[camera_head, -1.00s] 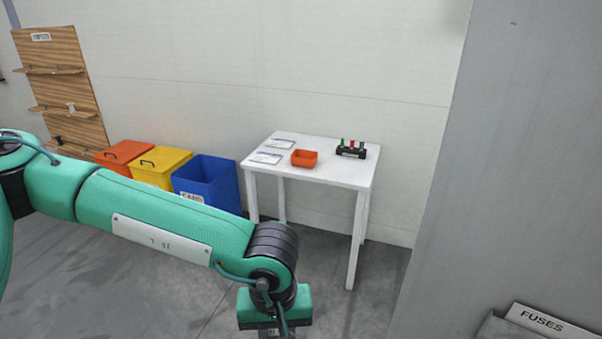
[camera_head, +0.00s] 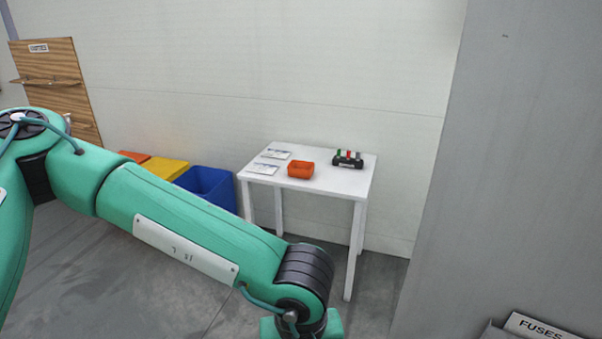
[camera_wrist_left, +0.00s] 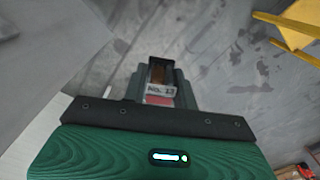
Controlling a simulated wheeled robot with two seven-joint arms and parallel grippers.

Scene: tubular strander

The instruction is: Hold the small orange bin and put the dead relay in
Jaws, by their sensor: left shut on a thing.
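The small orange bin (camera_head: 300,170) stands upright and looks empty on the white table (camera_head: 335,182). My left arm reaches in from the left of the head view, and its gripper is below the picture edge there. In the left wrist view my left gripper (camera_wrist_left: 160,88) is shut on a small dark block, the relay (camera_wrist_left: 159,73), with a pale label that seems to read "No. 13". The gripper is well apart from the orange bin. My right gripper is in neither view.
White cards (camera_head: 263,169) and a dark rack of coloured items (camera_head: 347,159) share the table. Larger orange, yellow (camera_head: 165,169) and blue (camera_head: 207,186) bins stand left of it. A grey panel (camera_head: 520,150) closes off the right, with a FUSES label low down.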

